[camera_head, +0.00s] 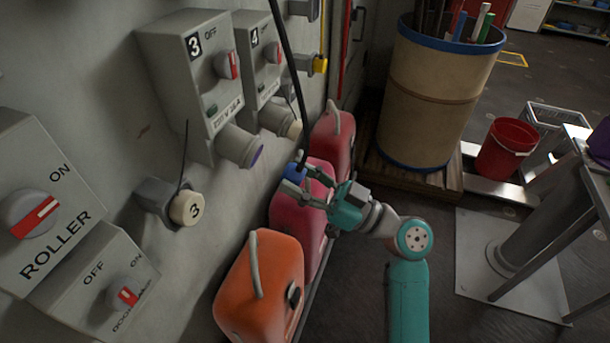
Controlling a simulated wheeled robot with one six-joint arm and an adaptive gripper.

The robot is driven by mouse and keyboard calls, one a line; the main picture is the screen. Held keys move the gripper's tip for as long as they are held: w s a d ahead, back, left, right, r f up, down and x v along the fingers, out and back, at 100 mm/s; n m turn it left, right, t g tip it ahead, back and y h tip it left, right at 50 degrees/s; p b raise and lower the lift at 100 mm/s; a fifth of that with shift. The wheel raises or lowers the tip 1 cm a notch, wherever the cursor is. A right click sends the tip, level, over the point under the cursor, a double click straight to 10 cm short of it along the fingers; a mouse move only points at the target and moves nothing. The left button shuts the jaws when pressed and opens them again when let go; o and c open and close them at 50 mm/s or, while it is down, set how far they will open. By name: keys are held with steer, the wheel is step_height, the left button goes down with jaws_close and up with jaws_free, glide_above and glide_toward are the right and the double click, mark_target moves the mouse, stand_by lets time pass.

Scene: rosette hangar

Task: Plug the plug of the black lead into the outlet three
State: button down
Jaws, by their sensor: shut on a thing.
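My gripper (308,190) is shut on a blue plug (295,173) above the pink-red canister. A black lead (292,75) runs from the plug up past the top of the view. The grey outlet three box (175,75) is on the wall, with a "3" label and a red and white rotary switch at OFF. Its round socket (240,146) points down and right, with a purplish-blue end face. The plug is right of and below this socket, apart from it. A cream cap (188,208) marked "3" sits on a grey wall fitting below the box.
Outlet four (262,55) is just right of outlet three. An orange canister (262,285), a pink-red one (310,185) and a red one (333,140) line the wall. A ROLLER switch box (45,200) is at left. A barrel (437,95) and a red bucket (503,148) stand right.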

steer(key=shift+x, duration=2.15)
steer(key=shift+w+a+r, duration=0.15)
steer(key=shift+a+r, duration=0.1)
steer(key=shift+a, duration=0.3)
steer(key=shift+c, duration=2.3)
jaws_free()
